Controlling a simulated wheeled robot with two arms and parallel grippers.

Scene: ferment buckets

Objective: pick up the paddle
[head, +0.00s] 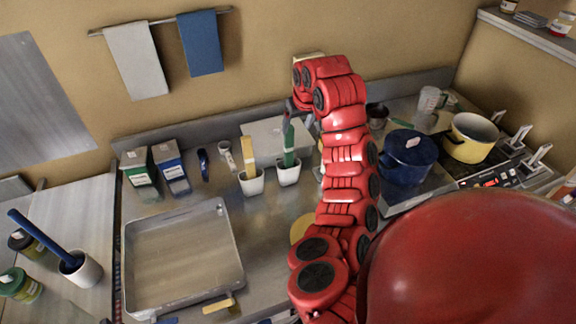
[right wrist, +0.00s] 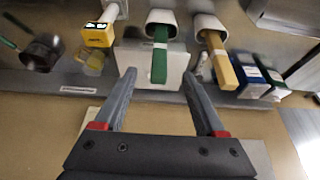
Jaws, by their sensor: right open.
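A green paddle handle (head: 289,145) stands upright in a white holder (head: 288,175) at the middle of the counter. A yellow paddle handle (head: 247,153) stands in a second white holder (head: 251,184) just left of it. A blue handle (head: 36,235) leans out of a white holder (head: 88,271) at far left. My right gripper (head: 297,112) is open and empty, at the top of the green handle. In the right wrist view the green handle (right wrist: 160,58) lies ahead between the open fingers (right wrist: 160,82), and the yellow handle (right wrist: 222,68) is to the right. My left gripper is not in view.
A large steel tray (head: 236,232) lies front left of the holders. Green and blue cartons (head: 138,167) stand behind it. A pale box (head: 262,135) is behind the holders. A blue pot (head: 407,160) and a yellow pot (head: 470,138) are right of my arm.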

